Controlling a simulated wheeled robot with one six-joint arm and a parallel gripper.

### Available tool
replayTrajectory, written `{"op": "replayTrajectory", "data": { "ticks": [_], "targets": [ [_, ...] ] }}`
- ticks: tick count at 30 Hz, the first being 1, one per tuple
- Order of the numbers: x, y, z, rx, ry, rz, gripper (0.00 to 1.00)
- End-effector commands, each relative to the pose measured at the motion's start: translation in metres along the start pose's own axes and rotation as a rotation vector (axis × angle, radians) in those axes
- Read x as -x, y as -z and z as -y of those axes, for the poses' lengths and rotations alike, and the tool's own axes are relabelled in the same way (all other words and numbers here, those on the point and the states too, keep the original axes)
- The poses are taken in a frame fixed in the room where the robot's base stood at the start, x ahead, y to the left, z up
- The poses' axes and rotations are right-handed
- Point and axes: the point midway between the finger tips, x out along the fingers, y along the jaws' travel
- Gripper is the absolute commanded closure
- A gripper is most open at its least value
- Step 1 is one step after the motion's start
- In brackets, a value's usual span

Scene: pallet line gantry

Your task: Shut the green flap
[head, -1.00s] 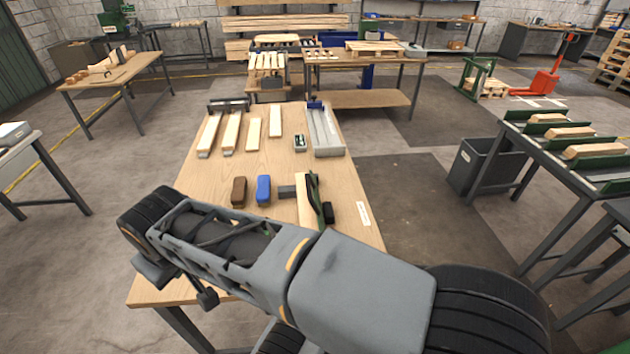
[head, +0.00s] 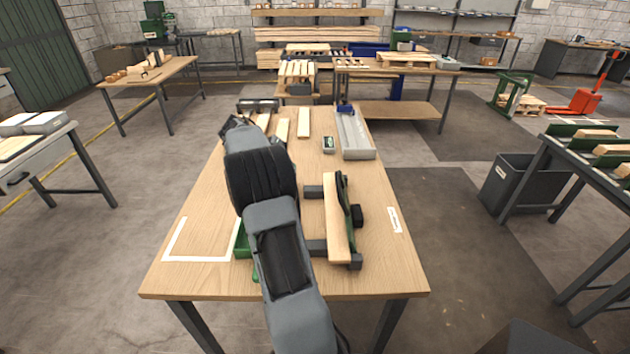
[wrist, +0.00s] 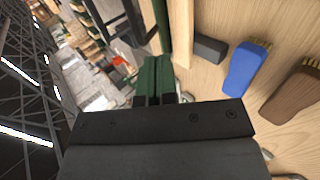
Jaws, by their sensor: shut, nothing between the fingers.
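A green flap (head: 345,195) stands up along the right side of a light wooden plank (head: 335,225) in a dark fixture on the right of the workbench. In the wrist view the green strip (wrist: 161,22) runs along the plank (wrist: 181,30) near the top. My gripper (wrist: 156,64) shows in the wrist view with its two green fingers together and nothing between them. It points toward the plank and flap, and I see no clear contact. In the head view my arm hides the gripper.
A blue brush (wrist: 243,68) and a brown brush (wrist: 292,90) lie beside the fixture. A grey channel (head: 355,135) and a small green-faced box (head: 328,144) lie beyond it. A green object (head: 242,240) is partly hidden by my arm, near white tape marks (head: 197,259). The bench's front left is clear.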

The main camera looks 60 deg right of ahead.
Motion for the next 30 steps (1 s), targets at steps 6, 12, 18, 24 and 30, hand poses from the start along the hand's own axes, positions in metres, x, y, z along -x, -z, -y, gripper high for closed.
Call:
{"op": "replayTrajectory", "data": {
  "ticks": [6,12,18,24,30],
  "targets": [
    [-0.031,0.002,-0.002,-0.006,-0.011,0.009,1.0],
    [-0.069,0.001,-0.002,-0.005,-0.01,0.009,1.0],
    [-0.102,0.001,-0.004,-0.005,-0.008,0.007,1.0],
    [-0.115,0.001,-0.024,-0.006,-0.007,0.006,1.0],
    [-0.122,0.001,-0.032,-0.004,-0.007,0.003,1.0]
  ]
}}
